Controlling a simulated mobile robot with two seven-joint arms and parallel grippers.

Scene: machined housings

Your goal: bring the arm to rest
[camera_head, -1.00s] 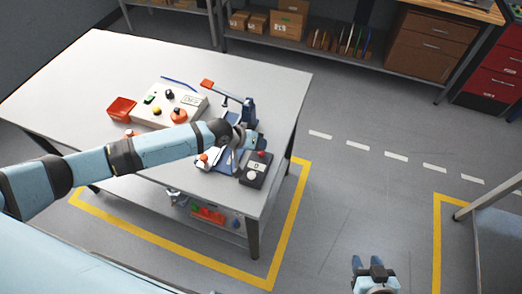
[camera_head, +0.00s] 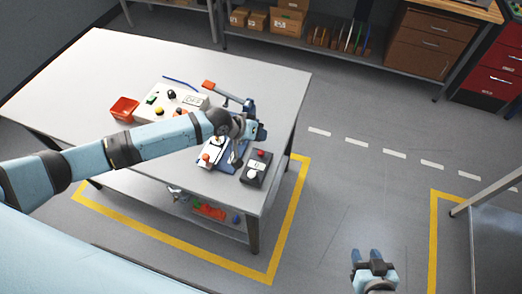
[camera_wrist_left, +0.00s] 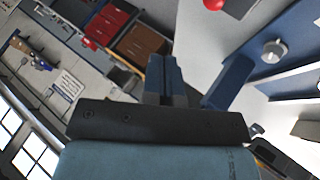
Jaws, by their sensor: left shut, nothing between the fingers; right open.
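My left arm (camera_head: 150,140) reaches in from the left over the white table (camera_head: 95,70). My left gripper (camera_head: 262,131) is above the table near its right edge, shut and empty, close above a blue fixture (camera_head: 236,155). In the left wrist view its blue fingers (camera_wrist_left: 195,85) show against the room, with blue and metal parts of the fixture on the right. My right gripper (camera_head: 367,256) is at the bottom of the head view, over the floor, open and empty, away from the table.
A black box with a red and a white button (camera_head: 257,168) sits by the table's right edge. Clear floor lies right of the table.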

